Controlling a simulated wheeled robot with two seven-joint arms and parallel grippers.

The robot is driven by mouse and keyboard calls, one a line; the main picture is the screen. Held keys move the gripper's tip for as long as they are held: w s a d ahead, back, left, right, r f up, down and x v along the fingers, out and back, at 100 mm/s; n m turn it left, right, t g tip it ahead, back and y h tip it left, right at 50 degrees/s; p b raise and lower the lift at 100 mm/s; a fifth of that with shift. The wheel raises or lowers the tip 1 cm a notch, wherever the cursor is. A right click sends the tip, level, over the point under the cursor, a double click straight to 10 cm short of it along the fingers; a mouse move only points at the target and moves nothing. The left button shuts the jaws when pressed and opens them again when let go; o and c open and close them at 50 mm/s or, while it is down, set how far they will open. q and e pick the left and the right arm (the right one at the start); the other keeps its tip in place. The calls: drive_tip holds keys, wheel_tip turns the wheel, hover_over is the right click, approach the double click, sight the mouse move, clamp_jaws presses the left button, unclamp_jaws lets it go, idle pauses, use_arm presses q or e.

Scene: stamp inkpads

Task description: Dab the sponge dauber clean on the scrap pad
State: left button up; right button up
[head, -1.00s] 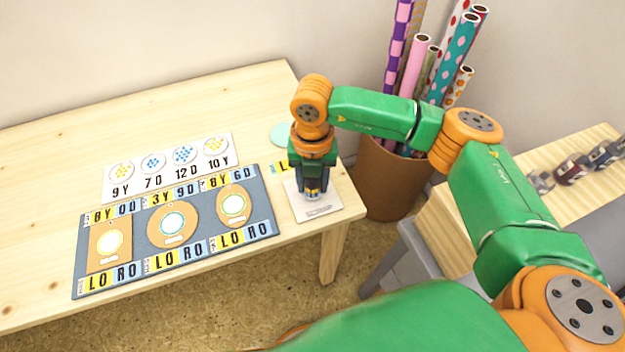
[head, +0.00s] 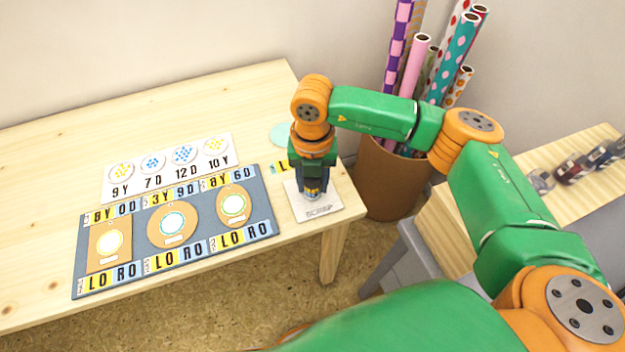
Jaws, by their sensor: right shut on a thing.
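The scrap pad (head: 328,209) is a pale square at the right front of the wooden table, with dark "SCRAP" lettering along its front edge. Whether the dauber's sponge touches the pad cannot be told from this view. My left gripper is not in view.
A blue-grey board (head: 137,262) with several tan tags lies left of the pad. A white card (head: 166,170) with dotted circles lies behind it. A teal disc (head: 281,134) sits behind my gripper. A brown bin (head: 390,185) of paper rolls stands right of the table.

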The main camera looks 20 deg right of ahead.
drive_tip(key=shift+r, duration=0.1)
idle(0.6)
drive_tip(key=shift+r+p, duration=0.3)
drive_tip(key=shift+r, duration=0.15)
wheel_tip(320, 180, up, 5)
drive_tip(key=p, duration=0.3)
drive_tip(key=shift+f, duration=0.25)
drive_tip(key=shift+f, duration=0.1)
wheel_tip(320, 180, down, 4)
drive_tip(key=b, duration=0.4)
drive_tip(key=shift+f, duration=0.2)
drive_tip(key=shift+f+b, duration=0.55)
drive_tip(key=shift+b, duration=0.05)
idle(2.0)
